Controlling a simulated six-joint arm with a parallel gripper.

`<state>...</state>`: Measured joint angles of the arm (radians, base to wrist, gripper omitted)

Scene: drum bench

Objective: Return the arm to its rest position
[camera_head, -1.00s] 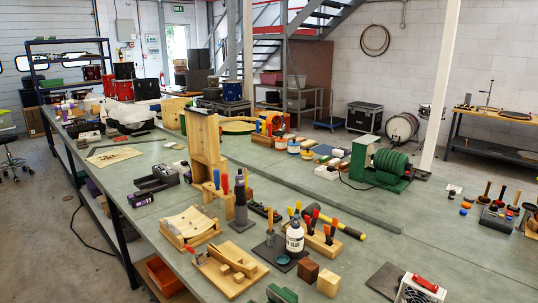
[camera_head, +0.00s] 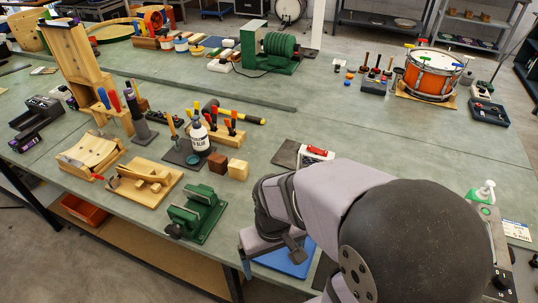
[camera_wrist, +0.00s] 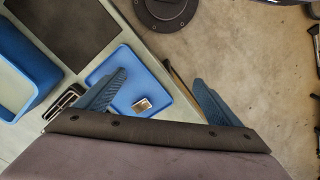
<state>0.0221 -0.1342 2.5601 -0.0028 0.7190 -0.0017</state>
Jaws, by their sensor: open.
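My arm (camera_head: 330,200) reaches in from the lower right in the head view, bent over the front edge of the bench. In the wrist view my gripper (camera_wrist: 160,85) shows two blue fingers spread wide apart with nothing between them. Its left finger overlaps a blue tray (camera_wrist: 158,76), and its right finger is over the floor beyond the bench edge. A small brown and silver piece (camera_wrist: 142,104) lies on the tray. In the head view the blue tray (camera_head: 290,262) is partly hidden by my arm.
A green vise (camera_head: 196,214) stands left of my arm, with a wooden block (camera_head: 238,169) and a glue bottle (camera_head: 199,137) behind it. An orange drum (camera_head: 432,74) stands at the back right. A blue bin (camera_wrist: 25,70) and dark mat (camera_wrist: 62,30) lie left of the tray.

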